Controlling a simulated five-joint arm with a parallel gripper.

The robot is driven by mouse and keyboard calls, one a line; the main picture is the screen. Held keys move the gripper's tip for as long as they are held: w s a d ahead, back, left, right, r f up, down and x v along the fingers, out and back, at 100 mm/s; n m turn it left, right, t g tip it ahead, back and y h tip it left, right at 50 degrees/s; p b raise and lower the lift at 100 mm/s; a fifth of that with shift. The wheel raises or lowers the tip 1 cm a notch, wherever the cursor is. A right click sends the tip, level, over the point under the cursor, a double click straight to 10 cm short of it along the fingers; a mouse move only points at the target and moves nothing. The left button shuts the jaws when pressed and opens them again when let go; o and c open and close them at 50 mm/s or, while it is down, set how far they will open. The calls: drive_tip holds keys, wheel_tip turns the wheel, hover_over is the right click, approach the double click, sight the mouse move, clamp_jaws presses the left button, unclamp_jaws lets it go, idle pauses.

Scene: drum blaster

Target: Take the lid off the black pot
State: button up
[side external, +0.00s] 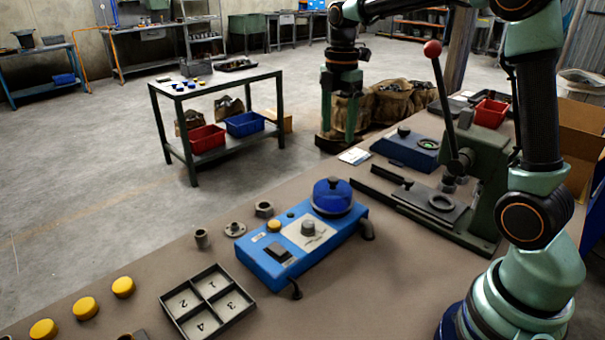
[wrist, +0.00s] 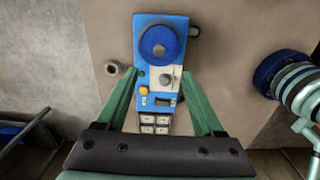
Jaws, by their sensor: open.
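I cannot make out a black pot with a lid. The closest match is a round blue drum (side external: 333,197) with a dark knob on top, standing at the back end of a blue control box (side external: 275,262). In the wrist view the drum (wrist: 159,45) is seen from above, with its dark knob near its middle, and the box (wrist: 147,78) extends below it in the picture. My gripper (side external: 338,135) is raised in the air, pointing down, apart from the drum. In the wrist view its two green fingers (wrist: 159,72) are wide apart with nothing held between them.
A four-compartment tray (side external: 208,303) sits before the box, with several yellow caps (side external: 123,287) to its left. Small metal parts (side external: 202,238) lie behind it. A green lever press (side external: 475,165) with a red-knobbed lever stands on the right. The bench's (side external: 300,195) middle is partly clear.

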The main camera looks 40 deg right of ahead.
sight(333, 178)
wheel_tip(333, 178, down, 12)
drive_tip(key=shift+w+f, duration=0.1)
drive_tip(key=shift+f, duration=0.05)
clamp_jaws()
idle(0.6)
